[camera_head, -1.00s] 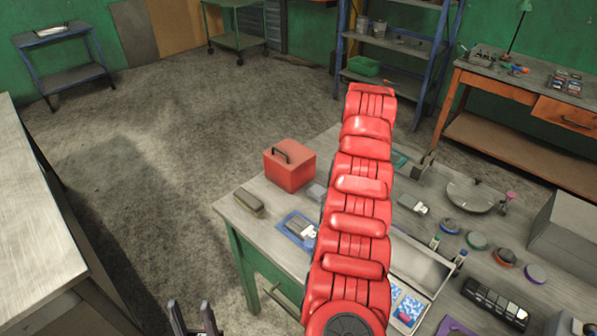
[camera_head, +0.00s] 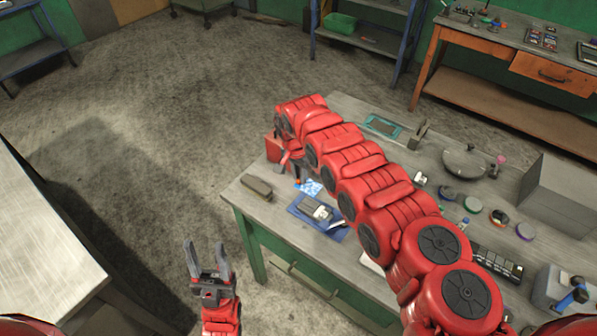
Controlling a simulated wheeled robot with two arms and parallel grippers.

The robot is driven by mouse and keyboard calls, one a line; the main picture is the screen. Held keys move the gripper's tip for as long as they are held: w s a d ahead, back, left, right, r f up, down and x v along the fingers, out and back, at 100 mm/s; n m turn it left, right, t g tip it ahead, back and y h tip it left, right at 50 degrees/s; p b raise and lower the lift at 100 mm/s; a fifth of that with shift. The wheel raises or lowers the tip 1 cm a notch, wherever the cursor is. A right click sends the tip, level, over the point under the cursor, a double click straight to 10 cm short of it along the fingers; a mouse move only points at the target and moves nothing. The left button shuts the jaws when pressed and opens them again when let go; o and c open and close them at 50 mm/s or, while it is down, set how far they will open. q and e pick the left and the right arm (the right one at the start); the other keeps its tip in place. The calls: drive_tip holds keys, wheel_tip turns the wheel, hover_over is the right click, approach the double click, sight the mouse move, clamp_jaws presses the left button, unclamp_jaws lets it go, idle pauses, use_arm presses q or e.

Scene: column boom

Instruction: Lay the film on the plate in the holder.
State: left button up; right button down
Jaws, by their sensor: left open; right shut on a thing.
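A blue-and-white patterned film (camera_head: 311,188) hangs at the end of my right arm, near the left end of the workbench. My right gripper (camera_head: 298,182) is shut on it; the fingers are small and partly hidden by the wrist. A flat teal frame with a darker middle (camera_head: 382,126) lies at the back of the bench, beyond my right arm. It may be the holder with the plate, but I cannot tell for sure. My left gripper (camera_head: 207,258) is open and empty, over the floor in front of the bench.
A blue mat (camera_head: 298,211) with a grey-and-white tool lies near the bench's front edge. A grey block (camera_head: 570,195) and several round pieces fill the right side.

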drive_tip(key=shift+s+a+f, duration=0.2)
drive_tip(key=shift+a+f, duration=0.05)
drive_tip(key=shift+f, duration=0.05)
drive_tip(key=shift+d+f+b, duration=0.1)
drive_tip(key=shift+f+b, duration=0.35)
wheel_tip(320, 180, down, 6)
drive_tip(key=b, duration=0.5)
drive_tip(key=shift+f, duration=0.15)
drive_tip(key=shift+p, duration=0.35)
drive_tip(key=shift+f, duration=0.15)
idle(0.5)
drive_tip(key=c, duration=0.8)
unclamp_jaws()
drive_tip(key=shift+o, duration=0.3)
